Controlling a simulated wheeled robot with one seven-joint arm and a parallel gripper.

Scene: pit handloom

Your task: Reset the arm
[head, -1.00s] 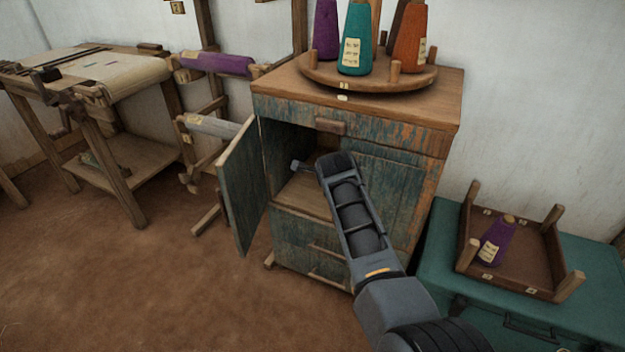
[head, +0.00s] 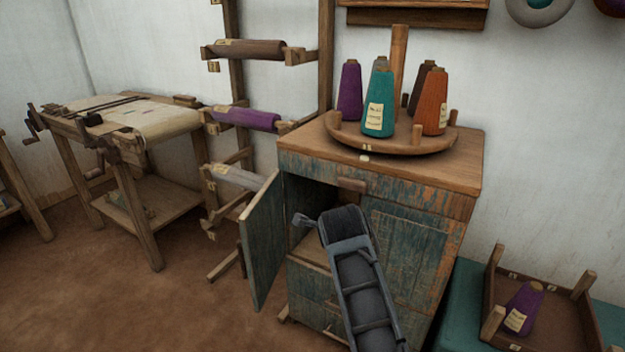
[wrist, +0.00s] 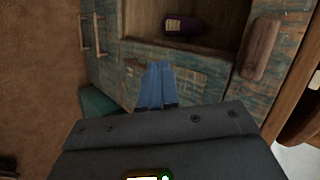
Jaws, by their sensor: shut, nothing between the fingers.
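My arm reaches up from the bottom of the head view to the weathered blue-green cabinet (head: 415,245). My gripper (head: 298,220) shows small at the arm's end, in front of the cabinet's open compartment. In the wrist view the blue fingers of my gripper (wrist: 157,85) are together with nothing between them. The cabinet door (head: 262,245) stands open to the left. The wrist view, turned sideways, shows a purple cone (wrist: 182,25) with a pale label lying inside the compartment.
A round wooden stand (head: 390,142) with several thread cones is on the cabinet top. An upturned stool (head: 550,325) with a purple cone (head: 523,308) sits on the teal chest (head: 460,295). A roller rack (head: 235,120) and loom table (head: 150,120) stand left. Brown floor (head: 110,300) is clear.

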